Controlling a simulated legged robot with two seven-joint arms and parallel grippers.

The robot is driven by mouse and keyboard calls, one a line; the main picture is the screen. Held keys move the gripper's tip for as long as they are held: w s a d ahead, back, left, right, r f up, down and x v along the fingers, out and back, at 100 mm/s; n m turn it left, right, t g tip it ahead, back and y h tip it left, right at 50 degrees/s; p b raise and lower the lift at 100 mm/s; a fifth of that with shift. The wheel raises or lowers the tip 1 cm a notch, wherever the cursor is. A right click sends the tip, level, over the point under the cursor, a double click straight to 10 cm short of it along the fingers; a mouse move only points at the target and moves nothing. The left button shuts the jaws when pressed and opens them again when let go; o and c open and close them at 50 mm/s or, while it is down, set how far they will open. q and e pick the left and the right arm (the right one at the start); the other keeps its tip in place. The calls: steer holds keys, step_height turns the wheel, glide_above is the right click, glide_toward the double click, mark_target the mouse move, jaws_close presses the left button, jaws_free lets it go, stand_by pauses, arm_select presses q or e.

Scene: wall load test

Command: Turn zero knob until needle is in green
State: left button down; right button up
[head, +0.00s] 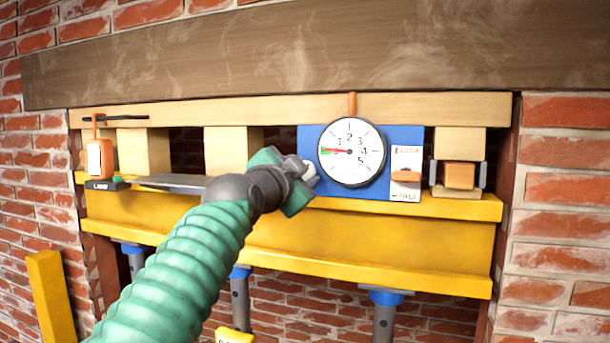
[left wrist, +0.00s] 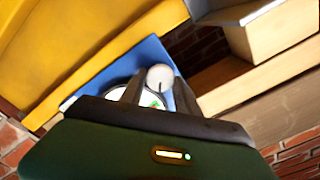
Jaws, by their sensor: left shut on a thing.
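The round gauge (head: 351,152) has a white face with numbers and is mounted on a blue plate (head: 310,135). Its red needle (head: 335,151) points left, close to a small green mark (head: 326,154); I cannot tell whether the tip lies within the green. My left gripper (head: 303,175) is at the plate's left edge, beside the gauge, shut on the pale zero knob, which it mostly hides in the head view. In the left wrist view the knob (left wrist: 160,77) shows between the fingertips, with part of the gauge face (left wrist: 118,95) behind. My right gripper is out of view.
A white panel with an orange slider (head: 406,176) sits right of the gauge. An orange tag (head: 100,158) hangs at the left above a dark lamp block (head: 105,185). A yellow beam (head: 400,235) runs below, on jacks (head: 384,315), with brick wall around.

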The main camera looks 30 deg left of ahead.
arm_select(q)
steer(key=shift+w+f+n, duration=0.1)
steer(key=shift+f+n, duration=0.35)
steer(key=shift+n, duration=0.65)
steer(key=c, duration=1.3)
jaws_free()
steer(key=o, duration=0.4)
steer(key=shift+a+r, duration=0.15)
steer(key=shift+r, duration=0.05)
